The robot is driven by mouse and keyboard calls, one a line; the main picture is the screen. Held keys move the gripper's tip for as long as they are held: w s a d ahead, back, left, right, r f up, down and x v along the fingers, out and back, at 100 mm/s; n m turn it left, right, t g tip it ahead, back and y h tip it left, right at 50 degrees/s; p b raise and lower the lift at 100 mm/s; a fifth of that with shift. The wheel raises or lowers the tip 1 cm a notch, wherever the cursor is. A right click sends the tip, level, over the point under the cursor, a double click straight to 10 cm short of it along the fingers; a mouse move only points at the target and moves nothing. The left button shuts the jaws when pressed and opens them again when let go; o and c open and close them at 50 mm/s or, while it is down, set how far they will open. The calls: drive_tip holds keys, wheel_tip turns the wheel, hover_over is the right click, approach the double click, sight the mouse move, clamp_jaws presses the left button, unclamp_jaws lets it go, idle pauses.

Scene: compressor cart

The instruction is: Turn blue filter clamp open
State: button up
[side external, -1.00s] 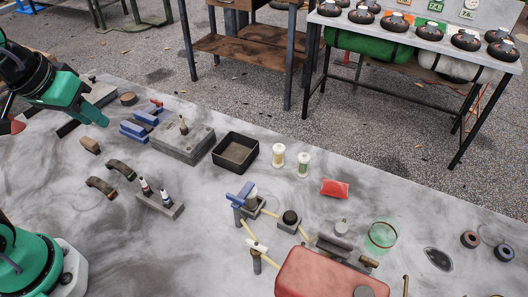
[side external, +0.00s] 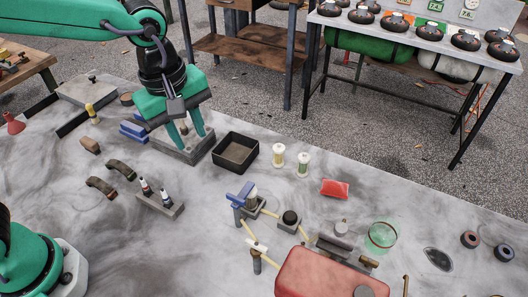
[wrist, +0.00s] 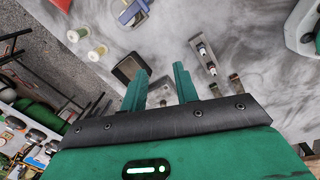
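The blue clamp (side external: 240,195) sits across the top of a small filter near the red tank, with pale yellow pipes beside it. It also shows at the top of the wrist view (wrist: 133,11). My gripper (side external: 195,134) points down over the grey block (side external: 168,150) at the back left, well to the left of and behind the blue clamp. The block's small post is hidden behind the gripper, and I cannot tell whether the fingers touch the block.
A black tray (side external: 236,153) stands between my gripper and the clamp. Two spools (side external: 291,158), a red packet (side external: 335,188) and the red tank (side external: 325,275) lie around the filter. A two-bottle holder (side external: 160,203) is at front left. Blue pieces (side external: 134,131) lie near the block.

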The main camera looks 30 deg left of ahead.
sight(235, 197)
drive_tip(key=d+f+n, duration=0.1)
drive_tip(key=d, duration=0.2)
drive_tip(key=d+f+n, duration=0.2)
drive_tip(key=d, duration=0.1)
drive_tip(key=d+f+n+g, duration=0.1)
drive_tip(key=d, duration=0.2)
drive_tip(key=shift+f+n+y, duration=0.3)
drive_tip(key=shift+n, duration=0.1)
drive_tip(key=shift+a, duration=0.1)
drive_tip(key=shift+f, duration=3.9)
clamp_jaws()
